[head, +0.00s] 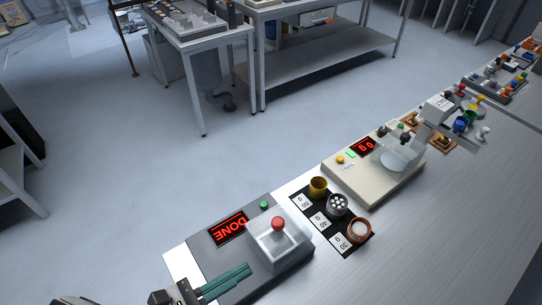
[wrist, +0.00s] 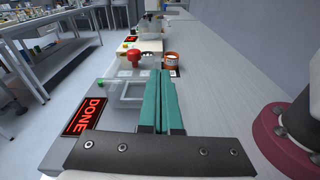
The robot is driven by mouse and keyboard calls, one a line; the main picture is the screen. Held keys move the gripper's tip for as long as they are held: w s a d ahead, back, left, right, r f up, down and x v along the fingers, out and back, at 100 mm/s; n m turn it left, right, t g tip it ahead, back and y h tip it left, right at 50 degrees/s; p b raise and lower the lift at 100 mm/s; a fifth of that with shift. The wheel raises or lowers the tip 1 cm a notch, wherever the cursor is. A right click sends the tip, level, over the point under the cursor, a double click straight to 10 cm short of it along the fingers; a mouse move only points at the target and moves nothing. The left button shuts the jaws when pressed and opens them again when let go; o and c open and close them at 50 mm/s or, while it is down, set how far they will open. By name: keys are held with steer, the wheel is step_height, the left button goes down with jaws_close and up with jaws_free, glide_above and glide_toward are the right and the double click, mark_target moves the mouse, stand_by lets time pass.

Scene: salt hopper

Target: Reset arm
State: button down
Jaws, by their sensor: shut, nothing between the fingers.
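My gripper (head: 224,281) has green fingers and is shut and empty, low at the front left in the head view. In the wrist view its fingers (wrist: 159,100) lie side by side and point away from the camera. It is over or beside the near edge of a grey device (head: 217,251); I cannot tell whether it touches. The device has a red "DONE" display (head: 229,228), a clear box (head: 284,248) with a red knob (head: 278,223), and a green button (head: 264,205). The red knob also shows in the wrist view (wrist: 134,57).
A black mat (head: 345,246) holds a yellow cup (head: 318,187), a holed metal cup (head: 338,205) and an orange-white cup (head: 360,230). Beyond stands a cream scale (head: 346,176) with a red display. Small coloured items stand farther along the bench (head: 430,220). The bench's right side is clear.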

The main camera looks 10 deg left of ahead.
steer(key=d+r+m+g, duration=0.5)
steer(key=d+m+g, duration=0.6)
steer(key=d+m, duration=0.15)
steer(key=s+d+r+m+y, duration=0.1)
steer(key=s+d+m+y, duration=0.1)
steer(key=m+y, duration=0.4)
steer(key=s+d+r+m+g+y, duration=0.1)
steer(key=s+m+y, duration=0.4)
steer(key=m, duration=0.8)
steer(key=d+r+y, duration=0.1)
steer(key=y, duration=0.1)
steer(key=shift+d+r+y, duration=0.3)
steer(key=shift+d, duration=0.05)
